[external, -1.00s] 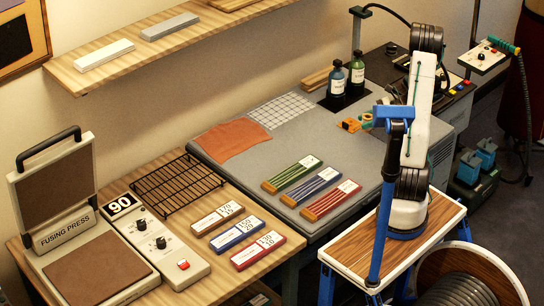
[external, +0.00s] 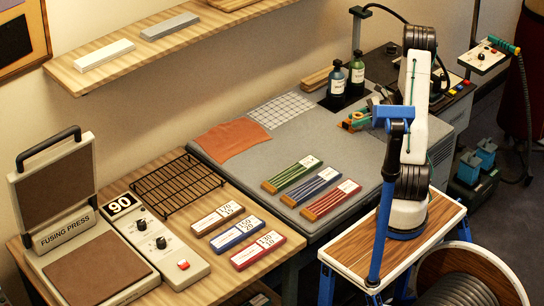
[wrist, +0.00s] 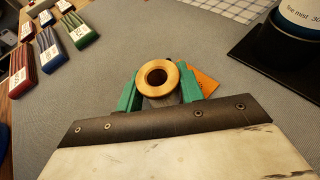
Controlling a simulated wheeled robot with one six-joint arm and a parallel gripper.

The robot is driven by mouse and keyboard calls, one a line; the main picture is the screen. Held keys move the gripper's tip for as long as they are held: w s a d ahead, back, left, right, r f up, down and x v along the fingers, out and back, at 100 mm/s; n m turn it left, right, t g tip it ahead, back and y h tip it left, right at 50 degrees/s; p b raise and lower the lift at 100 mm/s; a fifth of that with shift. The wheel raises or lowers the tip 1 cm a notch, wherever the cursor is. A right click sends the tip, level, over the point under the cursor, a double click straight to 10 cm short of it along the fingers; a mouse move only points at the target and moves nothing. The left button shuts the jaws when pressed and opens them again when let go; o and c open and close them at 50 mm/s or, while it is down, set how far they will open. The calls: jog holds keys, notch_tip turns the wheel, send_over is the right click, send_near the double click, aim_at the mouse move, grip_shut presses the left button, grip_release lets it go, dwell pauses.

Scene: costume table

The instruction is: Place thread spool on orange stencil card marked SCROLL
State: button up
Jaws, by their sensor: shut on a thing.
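The thread spool (wrist: 157,79) is a tan, ring-topped spool with a dark centre hole, seen end-on in the wrist view. My gripper (wrist: 158,92) has its green fingers on either side of the spool and is shut on it. An orange card (wrist: 204,82) shows just behind and right of the spool, partly hidden by it and a finger. No marking on the card can be read. In the external view my gripper (external: 356,120) is low over the grey table, where the spool and the card are too small to tell apart.
Two dark bottles (external: 336,80) stand on a black mat behind my gripper. A white grid sheet (external: 281,110) and an orange cloth (external: 230,139) lie to the left. Green, blue and red striped packs (external: 291,174) lie nearer the front. The grey table (external: 255,176) between them is clear.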

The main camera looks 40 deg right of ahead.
jog(key=shift+f, duration=0.1)
jog(key=o, duration=1)
